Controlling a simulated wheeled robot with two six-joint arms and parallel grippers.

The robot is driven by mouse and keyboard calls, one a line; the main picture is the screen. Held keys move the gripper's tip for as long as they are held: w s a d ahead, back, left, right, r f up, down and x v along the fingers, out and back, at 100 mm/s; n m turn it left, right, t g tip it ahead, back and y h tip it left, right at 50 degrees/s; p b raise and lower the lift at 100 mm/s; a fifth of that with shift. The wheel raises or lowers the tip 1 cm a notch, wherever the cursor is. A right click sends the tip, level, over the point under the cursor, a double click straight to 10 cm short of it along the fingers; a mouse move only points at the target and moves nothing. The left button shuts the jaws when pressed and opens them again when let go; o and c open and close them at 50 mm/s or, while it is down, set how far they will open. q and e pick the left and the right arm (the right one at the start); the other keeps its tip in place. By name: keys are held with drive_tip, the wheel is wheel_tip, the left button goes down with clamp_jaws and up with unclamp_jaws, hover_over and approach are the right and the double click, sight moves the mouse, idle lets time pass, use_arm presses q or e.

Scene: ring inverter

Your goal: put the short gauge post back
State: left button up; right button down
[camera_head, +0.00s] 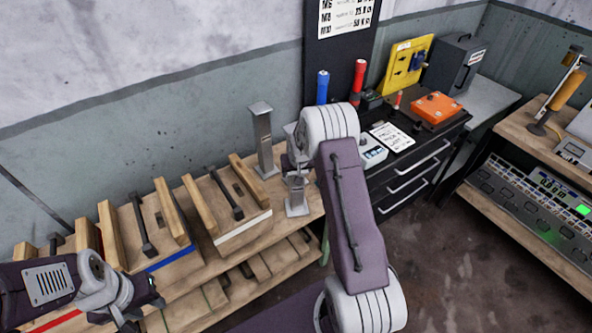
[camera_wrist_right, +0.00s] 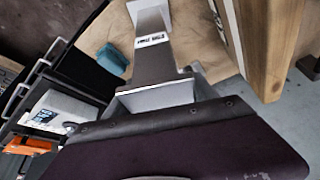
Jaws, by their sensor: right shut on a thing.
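The short gauge post (camera_head: 297,190) is a grey metal post with a flared foot, at the bench's right end in the head view. My right gripper (camera_head: 298,171) is shut on its upper part, partly hidden by my own arm. In the right wrist view the post (camera_wrist_right: 152,60) runs away from the camera to a pale foot, with a small printed label on its shaft. The post looks upright; I cannot tell whether its foot touches the bench. A taller grey post (camera_head: 263,140) stands just left of it. My left gripper (camera_head: 132,314) is low at the left; its jaws are unclear.
The wooden bench (camera_head: 278,190) carries racks with wooden rails and dark handles (camera_head: 230,197) left of the posts. A black drawer cabinet (camera_head: 415,172) stands to the right, with an orange box (camera_head: 437,107) on top. A teal block (camera_wrist_right: 115,58) lies near the post's foot.

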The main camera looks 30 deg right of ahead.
drive_tip(key=shift+f, duration=0.1)
drive_tip(key=shift+f, duration=0.15)
drive_tip(key=shift+c, duration=1.4)
unclamp_jaws()
